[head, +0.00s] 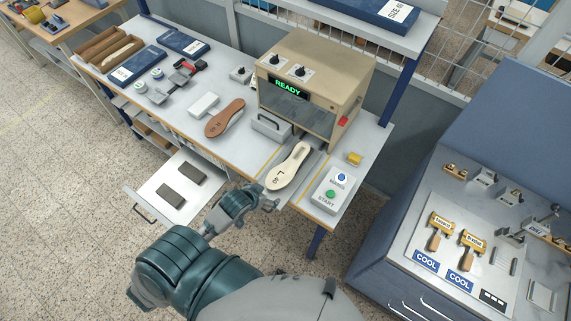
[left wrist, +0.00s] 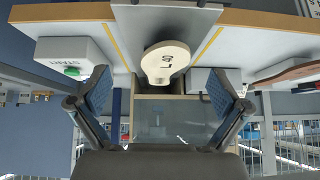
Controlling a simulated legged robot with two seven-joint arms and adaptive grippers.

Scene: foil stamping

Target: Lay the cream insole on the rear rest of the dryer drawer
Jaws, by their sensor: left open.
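The cream insole (head: 289,166), marked with an L, lies on the grey slide in front of the beige press. It also shows in the left wrist view (left wrist: 166,60), beyond the fingertips and between them. My left gripper (head: 268,199) is open and empty, close to the near end of the insole; both spread fingers show in the left wrist view (left wrist: 160,92). A pulled-out white drawer (head: 158,207) under the bench bears two dark bare pads: the rear rest (head: 188,172) towards the bench, and the front rest (head: 171,194). My right gripper is out of view.
The beige press (head: 312,90) reads READY. A control box (head: 333,190) with blue and green buttons stands right of the slide. A brown insole (head: 225,118) and a white block (head: 204,105) lie to the left. Floor beside the drawer is clear.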

